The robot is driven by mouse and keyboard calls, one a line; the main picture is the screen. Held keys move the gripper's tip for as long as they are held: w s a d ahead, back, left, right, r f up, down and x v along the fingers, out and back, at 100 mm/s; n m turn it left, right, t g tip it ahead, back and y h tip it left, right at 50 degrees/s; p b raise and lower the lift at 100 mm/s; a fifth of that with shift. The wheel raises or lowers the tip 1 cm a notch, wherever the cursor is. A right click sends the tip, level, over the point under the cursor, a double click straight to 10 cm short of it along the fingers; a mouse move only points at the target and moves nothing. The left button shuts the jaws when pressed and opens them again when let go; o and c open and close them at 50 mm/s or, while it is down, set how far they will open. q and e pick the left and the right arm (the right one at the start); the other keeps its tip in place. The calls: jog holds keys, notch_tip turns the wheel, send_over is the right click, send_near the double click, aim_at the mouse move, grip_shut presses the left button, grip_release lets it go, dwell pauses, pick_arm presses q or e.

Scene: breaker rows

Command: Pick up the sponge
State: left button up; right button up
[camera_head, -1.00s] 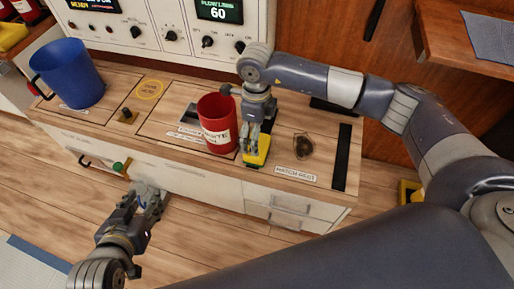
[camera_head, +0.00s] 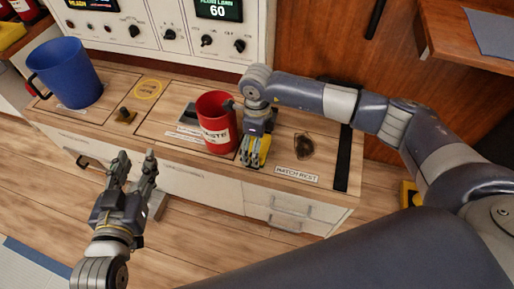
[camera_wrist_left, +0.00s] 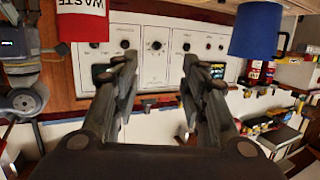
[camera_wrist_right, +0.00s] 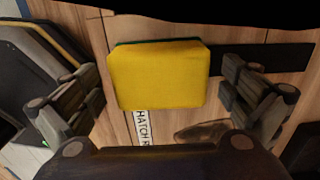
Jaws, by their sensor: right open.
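The yellow sponge (camera_head: 246,158) with a green side lies on the wooden counter, right of the red waste bin; it fills the middle of the right wrist view (camera_wrist_right: 158,75). My right gripper (camera_head: 257,152) points down over the sponge, its fingers partly hiding it in the head view. In the right wrist view its fingers stand open on either side of the sponge, with gaps visible. My left gripper (camera_head: 136,160) is open and empty in front of the counter, fingers pointing toward the panel; it also shows open in the left wrist view (camera_wrist_left: 158,75).
The red waste bin (camera_head: 214,120) stands close to the left of my right gripper. A blue bin (camera_head: 66,75) is at the counter's left end. A dark patch (camera_head: 303,146) and the hatch rest label (camera_head: 297,174) lie right of the sponge. Drawers are below.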

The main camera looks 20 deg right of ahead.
jog(key=c, duration=0.9)
jog(key=shift+r, duration=0.1)
jog(key=shift+r, duration=0.15)
notch_tip(320, 180, up, 3)
jog(key=shift+p, duration=0.6)
jog(key=shift+s+a+r, duration=0.15)
jog(key=shift+s, duration=0.4)
pick_arm(q)
jog(key=s+a+f+g+y+p, duration=0.2)
jog(key=s+a+f+g, duration=0.3)
jog(key=s+f+g, duration=0.4)
jog(key=s+f, duration=0.3)
jog(key=s, duration=0.1)
jog(key=shift+n+g+y, duration=0.3)
jog(key=shift+y, duration=0.1)
pick_arm(e)
jog(key=s+a, duration=0.1)
jog(key=s, duration=0.3)
jog(key=s+a+r, duration=0.1)
jog(key=s+a, duration=0.1)
jog(key=s, duration=0.3)
jog(key=s+a, duration=0.1)
jog(key=s, duration=0.4)
jog(key=shift+s+a+r, duration=0.15)
pick_arm(q)
jog(key=shift+a+f, duration=0.1)
